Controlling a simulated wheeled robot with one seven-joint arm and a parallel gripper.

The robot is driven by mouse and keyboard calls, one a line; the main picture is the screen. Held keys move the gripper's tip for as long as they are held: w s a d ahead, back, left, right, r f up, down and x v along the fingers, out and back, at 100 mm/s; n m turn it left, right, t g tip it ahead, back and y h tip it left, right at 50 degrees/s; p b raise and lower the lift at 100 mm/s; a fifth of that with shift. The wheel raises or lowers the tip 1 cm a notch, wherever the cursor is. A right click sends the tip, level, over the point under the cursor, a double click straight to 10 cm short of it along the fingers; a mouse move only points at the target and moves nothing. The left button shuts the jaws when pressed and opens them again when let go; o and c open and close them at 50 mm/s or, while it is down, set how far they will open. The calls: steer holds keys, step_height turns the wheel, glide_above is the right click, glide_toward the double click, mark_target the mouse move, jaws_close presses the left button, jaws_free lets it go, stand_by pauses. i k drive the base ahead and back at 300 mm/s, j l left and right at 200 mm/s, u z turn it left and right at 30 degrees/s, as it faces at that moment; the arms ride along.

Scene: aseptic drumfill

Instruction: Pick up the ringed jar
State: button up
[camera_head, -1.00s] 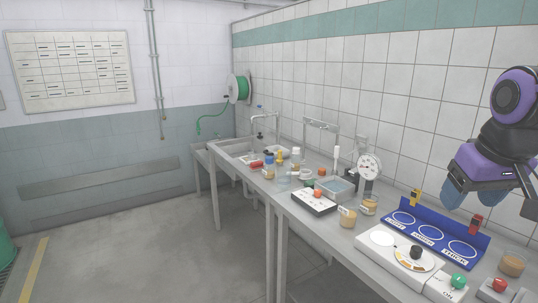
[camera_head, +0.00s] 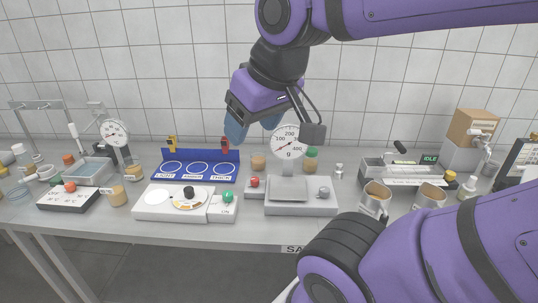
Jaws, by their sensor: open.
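Several small jars with tan contents stand on the bench. One jar (camera_head: 117,196) is left of the white dial device, and another jar (camera_head: 133,171) stands just behind it. A third jar (camera_head: 258,162) is behind the red-knobbed box, left of the dial scale. A green-topped jar (camera_head: 311,159) stands right of the scale's dial. I cannot tell which jar is the ringed one. My gripper (camera_head: 252,128), with blue fingers, is open and appears empty, high over the back of the bench, apart from the jars.
A blue rack (camera_head: 200,169) with several white circles lies near the gripper. The tiled wall is close behind.

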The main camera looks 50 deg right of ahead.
mark_target(258, 160)
steer(key=z, duration=0.95)
